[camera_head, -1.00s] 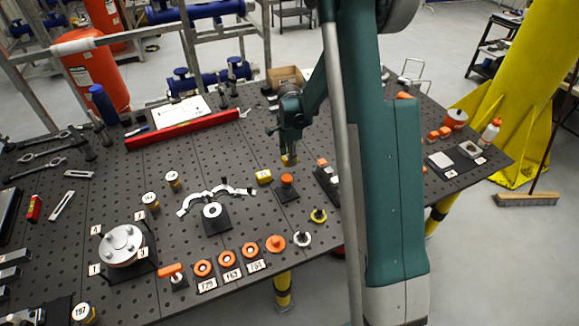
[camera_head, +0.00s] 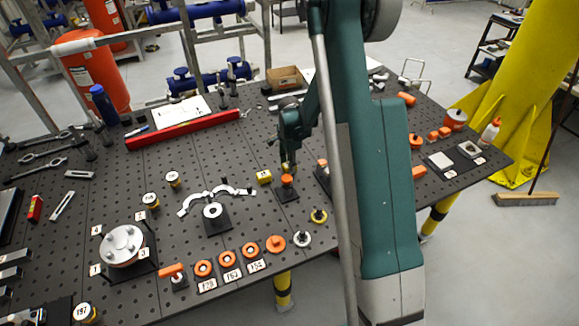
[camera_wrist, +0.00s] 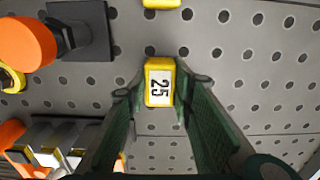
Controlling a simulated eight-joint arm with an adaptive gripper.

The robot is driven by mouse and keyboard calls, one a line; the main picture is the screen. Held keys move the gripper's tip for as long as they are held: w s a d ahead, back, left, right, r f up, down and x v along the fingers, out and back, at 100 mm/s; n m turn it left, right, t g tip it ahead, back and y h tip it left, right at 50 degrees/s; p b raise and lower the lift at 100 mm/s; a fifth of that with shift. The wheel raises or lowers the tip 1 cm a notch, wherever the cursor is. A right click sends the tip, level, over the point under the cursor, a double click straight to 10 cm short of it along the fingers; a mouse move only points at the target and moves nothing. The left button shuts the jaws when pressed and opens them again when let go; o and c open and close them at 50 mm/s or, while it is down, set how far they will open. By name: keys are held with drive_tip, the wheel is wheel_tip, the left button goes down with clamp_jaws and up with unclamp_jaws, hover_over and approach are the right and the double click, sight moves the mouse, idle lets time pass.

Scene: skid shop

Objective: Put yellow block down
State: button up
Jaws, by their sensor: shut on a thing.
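My gripper (camera_head: 288,164) is shut on a yellow block with a white label reading 25 (camera_wrist: 159,82). The block sits between the two green fingertips in the wrist view, over the perforated table (camera_wrist: 232,55). I cannot tell how much gap there is below it. In the head view the held block is mostly hidden, just behind an orange knob on a black plate (camera_head: 287,181).
The orange knob (camera_wrist: 27,42) on its black plate (camera_wrist: 90,28) stands at upper left in the wrist view. A curved silver bracket (camera_head: 232,190) lies left of the second yellow block. Orange and metal parts are at lower left in the wrist view. Bare table lies behind the gripper.

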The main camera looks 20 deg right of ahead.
drive_tip(key=shift+f, duration=0.3)
drive_tip(key=shift+f, duration=0.2)
drive_tip(key=o, duration=1)
drive_tip(key=shift+c, duration=0.2)
drive_tip(key=shift+r, duration=0.25)
wheel_tip(320, 180, up, 12)
drive_tip(key=b, duration=0.1)
idle(0.7)
